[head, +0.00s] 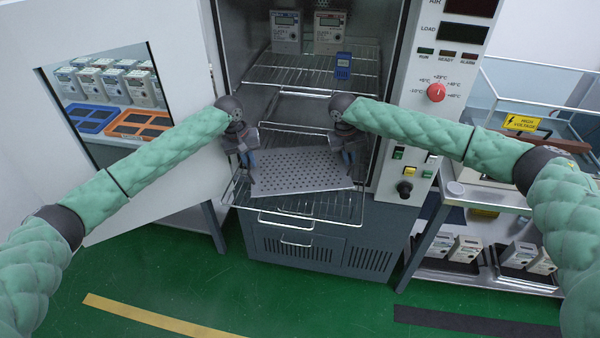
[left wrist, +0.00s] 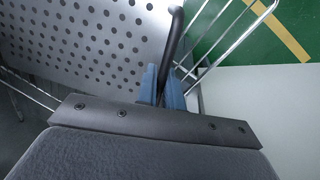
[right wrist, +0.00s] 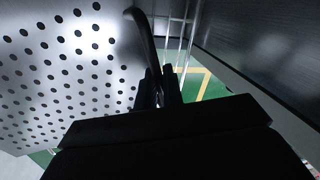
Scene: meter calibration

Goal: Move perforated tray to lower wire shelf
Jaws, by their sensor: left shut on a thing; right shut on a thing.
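The perforated tray (head: 300,172) is a grey metal sheet with rows of holes and a dark handle at each side. It lies level at the lower wire shelf (head: 325,206), which is pulled out from the open chamber; I cannot tell whether it touches the wires. My left gripper (head: 245,162) is shut on the tray's left handle (left wrist: 174,38). My right gripper (head: 349,160) is shut on the right handle (right wrist: 147,38). The tray's holed surface also shows in the left wrist view (left wrist: 95,40) and the right wrist view (right wrist: 65,75).
The upper wire shelf (head: 310,70) holds two meters (head: 286,32) and a blue device (head: 343,66). The open door (head: 130,190) stands at the left. The control panel (head: 432,90) is at the right, beside a cart (head: 490,200) with meters. Green floor (head: 250,290) is clear in front.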

